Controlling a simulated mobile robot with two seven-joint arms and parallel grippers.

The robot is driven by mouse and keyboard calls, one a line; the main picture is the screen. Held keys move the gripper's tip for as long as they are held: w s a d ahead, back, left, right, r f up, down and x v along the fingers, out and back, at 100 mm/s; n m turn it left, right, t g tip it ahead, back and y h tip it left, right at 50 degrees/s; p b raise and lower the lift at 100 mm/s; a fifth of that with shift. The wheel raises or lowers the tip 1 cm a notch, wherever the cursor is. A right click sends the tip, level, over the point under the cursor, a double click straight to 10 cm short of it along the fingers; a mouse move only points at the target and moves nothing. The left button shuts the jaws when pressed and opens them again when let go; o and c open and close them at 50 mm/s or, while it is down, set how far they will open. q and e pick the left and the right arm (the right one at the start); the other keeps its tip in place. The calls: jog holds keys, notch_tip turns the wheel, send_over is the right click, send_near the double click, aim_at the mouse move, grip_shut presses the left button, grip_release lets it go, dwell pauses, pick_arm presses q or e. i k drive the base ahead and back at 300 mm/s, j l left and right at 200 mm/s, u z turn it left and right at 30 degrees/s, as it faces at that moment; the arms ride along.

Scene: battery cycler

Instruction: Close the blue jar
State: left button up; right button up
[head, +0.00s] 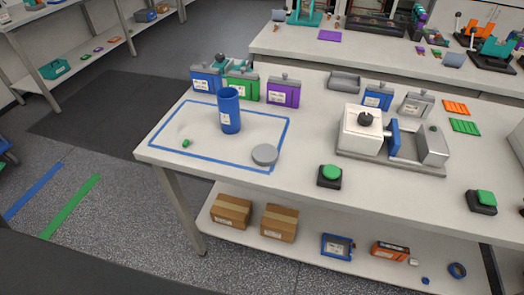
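The blue jar (229,112) stands upright on the white table, inside a blue taped rectangle. Its top looks open, with no lid on it. A round grey disc (265,154), which looks like a lid, lies flat at the right front corner of the rectangle, apart from the jar. A small green piece (186,143) lies to the left of the jar. Neither of my grippers is in view.
Blue, green and purple battery-like boxes (283,91) stand behind the jar. A machine with a black knob and blue plate (393,137) stands to the right. Green push buttons (330,173) sit near the front edge. The taped area is mostly clear.

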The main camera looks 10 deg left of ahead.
aim_at(228, 97)
jog(key=l+u, duration=0.35)
jog(key=l, duration=0.35)
jog(key=l+u, duration=0.4)
jog(key=l, duration=0.3)
jog(key=k+l+u, duration=0.1)
jog(key=l+u, duration=0.25)
jog(key=l, duration=0.3)
